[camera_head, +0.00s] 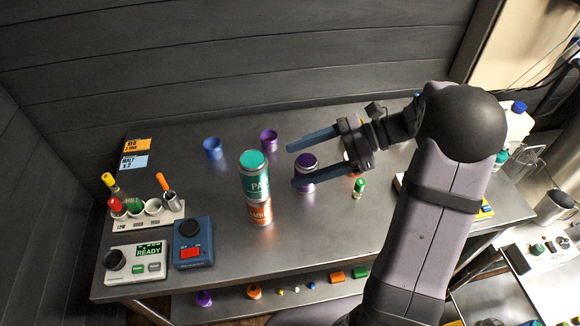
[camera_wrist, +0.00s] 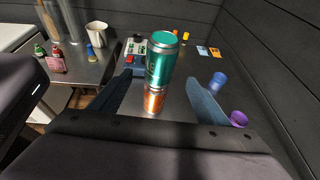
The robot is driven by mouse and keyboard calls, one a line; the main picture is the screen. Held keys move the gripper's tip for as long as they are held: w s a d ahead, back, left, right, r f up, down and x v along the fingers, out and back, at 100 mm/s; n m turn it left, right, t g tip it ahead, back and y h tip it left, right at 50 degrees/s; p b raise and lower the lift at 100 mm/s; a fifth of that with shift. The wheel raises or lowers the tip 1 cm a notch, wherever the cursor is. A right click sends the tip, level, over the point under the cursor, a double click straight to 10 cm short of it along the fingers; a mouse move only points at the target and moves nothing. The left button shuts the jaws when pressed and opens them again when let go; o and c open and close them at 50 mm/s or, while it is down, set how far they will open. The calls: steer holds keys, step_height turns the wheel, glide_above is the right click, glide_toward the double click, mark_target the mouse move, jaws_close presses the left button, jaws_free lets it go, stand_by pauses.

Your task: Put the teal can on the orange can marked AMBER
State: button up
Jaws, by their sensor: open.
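The teal can (camera_head: 255,178) stands upright on top of the orange can (camera_head: 259,213), whose label is partly readable. The stack also shows in the wrist view, with the teal can (camera_wrist: 161,62) above the orange can (camera_wrist: 153,101). My gripper (camera_head: 291,166) is open and empty, to the right of the stack and apart from it. In the wrist view its two fingers (camera_wrist: 160,90) appear on either side of the stack, which lies beyond them. A purple can (camera_head: 306,172) stands near the lower finger in the head view, partly hidden by it.
A blue cup (camera_head: 213,148) and a purple cup (camera_head: 269,140) stand behind the stack. A rack with vials (camera_head: 147,213), a READY device (camera_head: 137,261) and a blue box with a red switch (camera_head: 193,243) fill the left side. A small green-topped vial (camera_head: 359,188) stands right of the purple can.

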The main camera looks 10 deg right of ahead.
steer(key=s+d+f+n+g+h, duration=0.1)
steer(key=s+d+f+n+h, duration=0.1)
steer(key=s+f+n+h, duration=1)
steer(key=s+n+h, duration=0.1)
steer(key=s+n, duration=0.2)
steer(key=n, duration=0.3)
steer(key=shift+d+n+h, duration=0.3)
steer(key=shift+d+n, duration=0.1)
